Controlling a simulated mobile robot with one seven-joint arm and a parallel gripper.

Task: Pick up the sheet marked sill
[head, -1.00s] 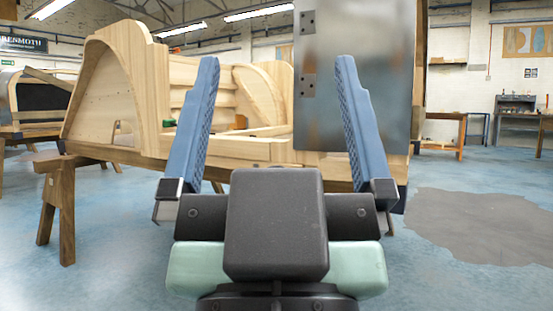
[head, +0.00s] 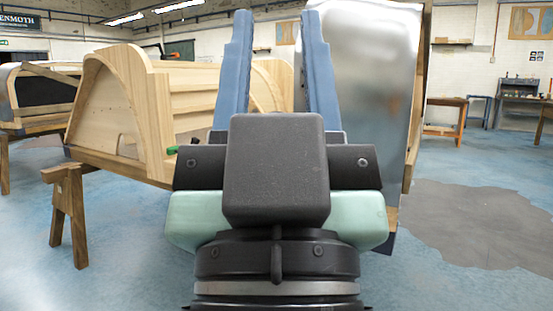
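My gripper (head: 277,14) points away from me in the middle of the head view. Its two blue fingers stand apart, and pale wood shows through the gap between them. I see nothing held there. A tall shiny metal sheet (head: 365,90) stands upright just behind and right of the right finger, which covers part of its left edge. I cannot tell whether they touch. No sill marking can be read on it, and I see no other sheet with that mark.
A wooden bodyframe (head: 120,105) stands behind and left of my gripper. A trestle leg (head: 72,205) stands at lower left. Another dark-panelled frame (head: 40,92) is at far left. Workbenches (head: 520,97) line the back right. The floor (head: 470,225) at right is clear, with a grey patch.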

